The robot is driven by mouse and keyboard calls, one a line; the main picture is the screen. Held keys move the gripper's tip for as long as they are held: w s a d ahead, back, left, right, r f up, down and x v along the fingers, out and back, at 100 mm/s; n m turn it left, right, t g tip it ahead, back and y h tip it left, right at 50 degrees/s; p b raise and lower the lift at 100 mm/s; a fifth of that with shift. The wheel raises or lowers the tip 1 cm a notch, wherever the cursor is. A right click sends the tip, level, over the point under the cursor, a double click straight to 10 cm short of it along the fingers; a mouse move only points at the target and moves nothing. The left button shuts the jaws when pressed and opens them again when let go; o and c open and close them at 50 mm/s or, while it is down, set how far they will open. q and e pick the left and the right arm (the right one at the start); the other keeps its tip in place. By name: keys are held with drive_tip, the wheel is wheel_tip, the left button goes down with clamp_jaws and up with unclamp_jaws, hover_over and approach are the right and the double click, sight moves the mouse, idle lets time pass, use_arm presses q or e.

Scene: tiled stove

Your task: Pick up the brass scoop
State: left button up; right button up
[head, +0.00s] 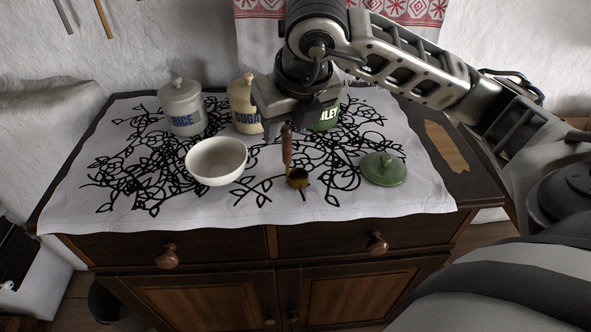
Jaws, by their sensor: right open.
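The brass scoop (298,179) is on the white patterned cloth near the middle of the cabinet top. Its brown handle (287,150) points away from the front edge, up toward my right gripper. My right gripper (289,122) is open and reaches down from above at the far end of the handle. The handle's end meets the gripper in the picture; I cannot tell whether it is between the fingers or touches them. My left gripper is not in view.
A white bowl (216,161) stands left of the scoop, a green lid (384,169) lies to its right. Behind are the RICE jar (183,108), the SUGAR jar (243,104) and a green jar (328,116), partly hidden by my gripper. The cloth's front is clear.

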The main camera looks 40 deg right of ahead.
sight(286, 141)
drive_tip(key=x, duration=0.2)
drive_tip(key=p+x, duration=0.1)
drive_tip(key=x, duration=0.1)
drive_tip(key=shift+s+d+f, duration=0.15)
drive_tip(key=shift+d+f, duration=0.1)
drive_tip(key=shift+f, duration=0.35)
drive_tip(key=shift+c, duration=0.5)
clamp_jaws()
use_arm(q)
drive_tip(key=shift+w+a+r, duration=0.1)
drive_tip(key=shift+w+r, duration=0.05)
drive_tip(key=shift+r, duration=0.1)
use_arm(e)
drive_tip(key=shift+r, duration=0.1)
